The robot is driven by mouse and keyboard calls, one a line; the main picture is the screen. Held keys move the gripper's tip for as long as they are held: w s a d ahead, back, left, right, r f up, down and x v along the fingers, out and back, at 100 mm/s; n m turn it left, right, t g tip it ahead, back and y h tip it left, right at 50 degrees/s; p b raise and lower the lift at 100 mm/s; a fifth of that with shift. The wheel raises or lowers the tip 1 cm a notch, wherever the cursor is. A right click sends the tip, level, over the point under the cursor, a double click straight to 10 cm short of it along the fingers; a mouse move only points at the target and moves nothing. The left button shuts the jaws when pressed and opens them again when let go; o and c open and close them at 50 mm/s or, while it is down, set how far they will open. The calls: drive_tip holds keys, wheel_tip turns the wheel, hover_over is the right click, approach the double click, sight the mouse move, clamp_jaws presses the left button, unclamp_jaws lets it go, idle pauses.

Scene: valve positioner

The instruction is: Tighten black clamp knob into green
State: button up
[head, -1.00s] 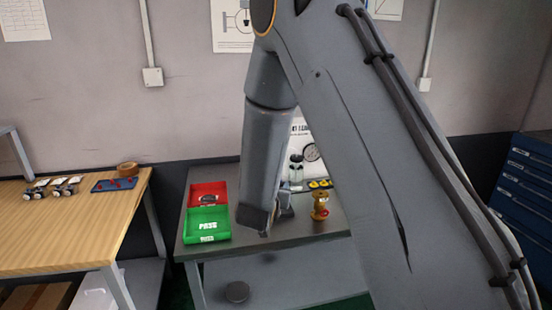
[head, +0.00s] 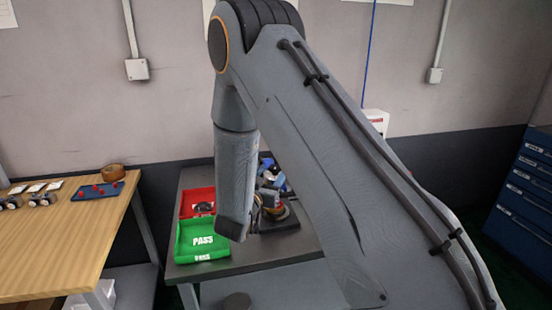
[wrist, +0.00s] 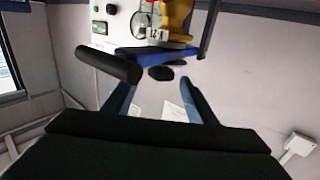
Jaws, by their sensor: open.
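In the wrist view, a small black disc (wrist: 161,73) sits below a blue body (wrist: 150,52), just past my fingertips. A black cylinder (wrist: 108,65) sticks out to its left, beside my left finger. I cannot tell which is the clamp knob, and I see no green band on either. A yellow-brass valve part (wrist: 175,20) is beyond the blue body. My gripper (wrist: 157,88) is open, with nothing visible between its fingers. In the head view my forearm hides most of the gripper; parts of the blue body (head: 270,175) and brass part (head: 274,211) show beside it.
A green PASS tray (head: 203,254) and a red tray (head: 187,202) stand on the grey bench (head: 250,262), left of my forearm. A wooden table (head: 75,250) is at left, a blue drawer cabinet (head: 525,190) at right. A wall panel (wrist: 104,12) shows in the wrist view.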

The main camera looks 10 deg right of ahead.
drive_tip(key=shift+w+d, duration=0.2)
drive_tip(key=shift+w, duration=0.3)
drive_tip(key=p+x, duration=0.2)
drive_tip(key=x, duration=0.5)
drive_tip(key=shift+p, duration=0.3)
drive_tip(key=shift+d, duration=0.1)
drive_tip(key=c, duration=1.1)
drive_tip(key=shift+o, duration=0.2)
